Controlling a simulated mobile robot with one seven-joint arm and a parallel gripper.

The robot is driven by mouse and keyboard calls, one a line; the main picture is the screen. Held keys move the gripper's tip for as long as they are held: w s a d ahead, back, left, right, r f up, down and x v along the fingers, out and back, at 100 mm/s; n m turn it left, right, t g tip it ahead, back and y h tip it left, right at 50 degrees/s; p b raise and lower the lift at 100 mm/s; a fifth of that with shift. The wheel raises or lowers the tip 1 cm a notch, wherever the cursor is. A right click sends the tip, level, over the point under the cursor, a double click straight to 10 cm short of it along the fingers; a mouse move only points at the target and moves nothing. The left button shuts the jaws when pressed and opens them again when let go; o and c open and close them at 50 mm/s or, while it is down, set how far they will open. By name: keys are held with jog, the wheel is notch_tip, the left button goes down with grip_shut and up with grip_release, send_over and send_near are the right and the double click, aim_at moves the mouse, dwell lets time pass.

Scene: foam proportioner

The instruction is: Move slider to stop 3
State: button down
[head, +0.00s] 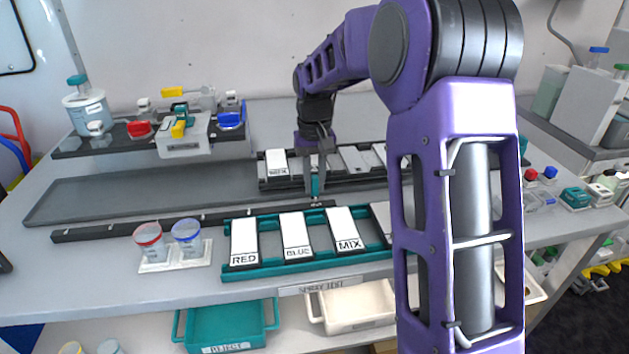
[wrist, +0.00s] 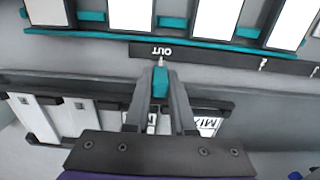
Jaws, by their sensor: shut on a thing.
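The slider (wrist: 161,82) has a teal block with a small pale pointer. In the wrist view it sits between the fingers of my gripper (wrist: 159,96), which is shut on it. The pointer meets a dark scale strip (wrist: 215,54) beside the label OUT. Small pale marks show further right on the strip; I cannot read any number 3. In the head view my gripper (head: 315,186) points down at the right end of the long dark strip (head: 190,220), with a bit of the teal slider (head: 315,184) showing between the fingers.
A teal rack (head: 270,268) with white cards RED, BLUE and MIX stands in front. A dark rack (head: 262,170) with more cards stands behind my gripper. Two cups (head: 187,236) stand front left. A long grey channel (head: 130,195) lies empty on the left. My arm hides the right middle.

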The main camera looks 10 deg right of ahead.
jog(key=a+p, duration=0.4)
jog(key=a, duration=1.6)
jog(key=shift+r, duration=0.1)
jog(key=c, duration=0.8)
grip_release()
jog(key=shift+o, duration=0.2)
notch_tip(320, 180, up, 17)
jog(key=p, duration=0.2)
jog(key=shift+r, duration=0.15)
